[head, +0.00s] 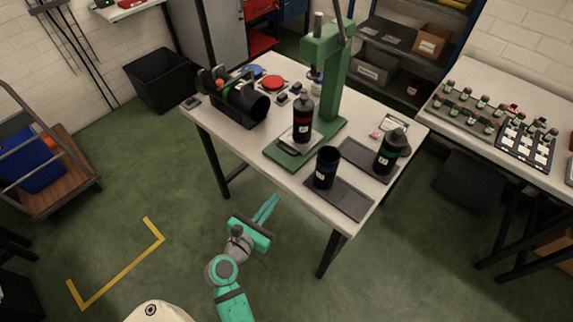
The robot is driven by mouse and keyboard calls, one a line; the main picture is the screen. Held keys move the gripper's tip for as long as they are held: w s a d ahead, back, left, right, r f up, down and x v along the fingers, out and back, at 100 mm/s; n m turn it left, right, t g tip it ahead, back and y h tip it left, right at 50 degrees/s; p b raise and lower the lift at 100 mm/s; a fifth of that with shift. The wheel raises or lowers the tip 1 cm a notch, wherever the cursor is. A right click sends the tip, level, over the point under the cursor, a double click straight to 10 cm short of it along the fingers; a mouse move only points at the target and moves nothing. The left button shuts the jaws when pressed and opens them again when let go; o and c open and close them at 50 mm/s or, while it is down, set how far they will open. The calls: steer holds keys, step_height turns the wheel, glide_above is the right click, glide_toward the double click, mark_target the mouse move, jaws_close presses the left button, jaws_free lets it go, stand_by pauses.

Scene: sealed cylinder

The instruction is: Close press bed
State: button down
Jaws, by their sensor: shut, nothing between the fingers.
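The green press (334,75) stands on the white table, its column rising at the back of a green base (284,153). A pale plate (286,141) lies on the base, apparently the press bed, and sticks out toward the front. A black bottle with a label (303,122) stands upright on the plate, in front of the column. The gap between bottle and ram is hard to judge. My gripper (272,203) is teal, shut and empty. It is over the floor in front of the table, apart from the press.
An open black cylinder (326,166) stands on a front dark mat (345,201); another dark container (391,152) stands on a second mat. A black tube (245,103) lies in a holder at left. Red (272,82) and blue buttons sit behind. Floor before the table is clear.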

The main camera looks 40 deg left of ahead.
steer(key=shift+n+t, duration=0.3)
steer(key=shift+n, duration=0.4)
steer(key=w+a, duration=0.1)
steer(key=w, duration=0.3)
steer(key=w+a+r, duration=0.1)
steer(key=w, duration=0.3)
steer(key=w+a, duration=0.2)
steer(key=w, duration=0.2)
steer(key=shift+r, duration=0.25)
steer(key=shift+w+r, duration=0.15)
steer(key=shift+w, duration=0.6)
